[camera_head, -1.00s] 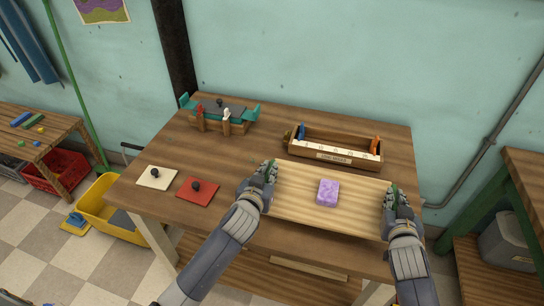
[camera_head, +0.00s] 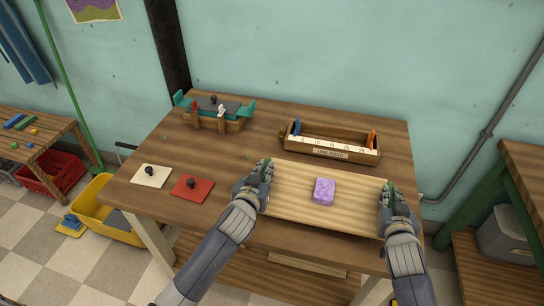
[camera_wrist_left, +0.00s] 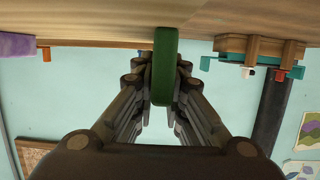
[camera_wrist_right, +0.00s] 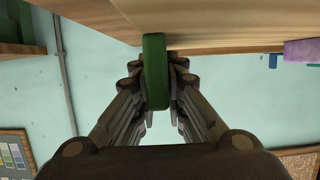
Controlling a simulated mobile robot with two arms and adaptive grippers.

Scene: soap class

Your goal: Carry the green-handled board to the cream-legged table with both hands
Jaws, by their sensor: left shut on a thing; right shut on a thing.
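The pale wooden board (camera_head: 290,200) is over the front right part of the cream-legged table (camera_head: 155,200), roughly level. My left gripper (camera_head: 262,178) is shut on the board's left green handle (camera_wrist_left: 164,66). My right gripper (camera_head: 388,198) is shut on its right green handle (camera_wrist_right: 155,72). I cannot tell whether the board touches the tabletop or hangs just above it.
On the same table are a wooden tray (camera_head: 331,153) behind the board, a teal-handled wooden box (camera_head: 225,127), a cream square (camera_head: 147,178) and a red square (camera_head: 197,190). A green-legged bench (camera_head: 472,185) stands right. A yellow bin (camera_head: 92,200) stands left on the floor.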

